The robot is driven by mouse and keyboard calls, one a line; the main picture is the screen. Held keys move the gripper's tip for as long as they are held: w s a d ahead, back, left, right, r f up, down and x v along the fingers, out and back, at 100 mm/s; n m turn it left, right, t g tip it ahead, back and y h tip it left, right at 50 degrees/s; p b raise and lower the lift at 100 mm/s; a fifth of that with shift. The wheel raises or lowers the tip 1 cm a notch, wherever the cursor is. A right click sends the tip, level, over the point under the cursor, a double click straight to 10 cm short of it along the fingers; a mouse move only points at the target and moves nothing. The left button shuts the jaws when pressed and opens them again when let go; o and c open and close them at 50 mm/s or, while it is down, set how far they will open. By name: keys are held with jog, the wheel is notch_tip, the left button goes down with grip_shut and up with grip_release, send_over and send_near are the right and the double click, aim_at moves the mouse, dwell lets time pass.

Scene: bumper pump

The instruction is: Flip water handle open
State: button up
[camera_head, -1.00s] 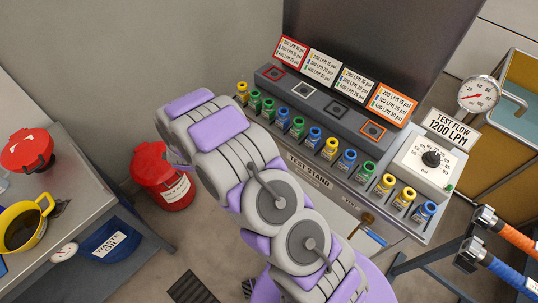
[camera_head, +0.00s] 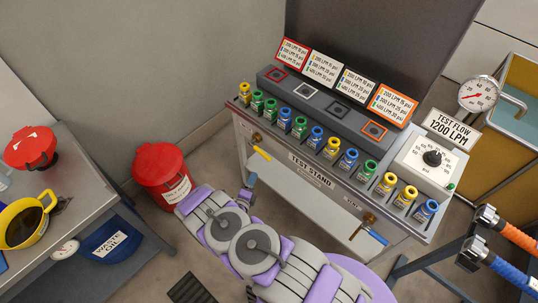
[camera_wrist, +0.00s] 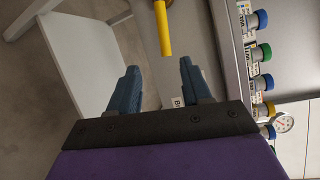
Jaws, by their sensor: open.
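Two valve handles stick out from the front of the test stand (camera_head: 315,182). A yellow one (camera_head: 262,154) is at the left end and a blue one (camera_head: 377,237) at the right. I cannot read which is the water handle. My gripper (camera_head: 249,187) is just below the yellow handle in the head view, away from the blue one. In the wrist view the gripper (camera_wrist: 160,85) is open and empty, and the yellow handle (camera_wrist: 164,30) lies ahead of the gap between its blue fingers, apart from them. The blue handle is not in the wrist view.
Several small capped bottles (camera_head: 333,147) line the stand's front edge. A red bin (camera_head: 163,177) stands left of my arm. A side table (camera_head: 75,190) with a yellow jug (camera_head: 24,222) is at the far left. Orange and blue hoses (camera_head: 512,235) are at lower right.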

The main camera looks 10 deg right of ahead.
aim_at(262, 153)
jog(key=b+x, duration=0.2)
jog(key=x, duration=1.5)
jog(key=shift+d+b, duration=0.3)
jog(key=shift+d, duration=0.1)
jog(key=shift+r, duration=0.15)
jog(key=shift+c, duration=0.3)
grip_shut()
